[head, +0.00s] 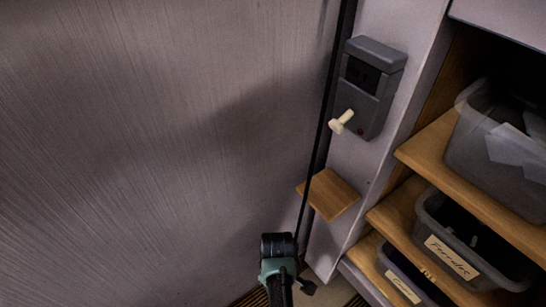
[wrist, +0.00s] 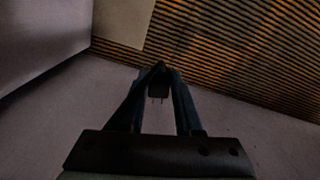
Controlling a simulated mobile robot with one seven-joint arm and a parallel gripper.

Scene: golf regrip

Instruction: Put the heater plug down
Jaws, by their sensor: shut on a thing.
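The heater plug (wrist: 158,91) is a small dark block with two thin prongs. In the wrist view it sits between the two dark fingers of my gripper (wrist: 159,72), which are shut on it. The prongs point toward the bottom of that picture. In the head view the green and black end of my arm shows at the bottom centre, but its fingertips and the plug cannot be made out there.
A small wooden ledge (head: 332,195) juts from the wall panel, up and right of my arm. Above it hangs a grey control box (head: 371,88) with a cream knob (head: 341,122). Wooden shelves with labelled bins (head: 452,258) stand at right. Ribbed brown flooring (wrist: 235,50) shows in the wrist view.

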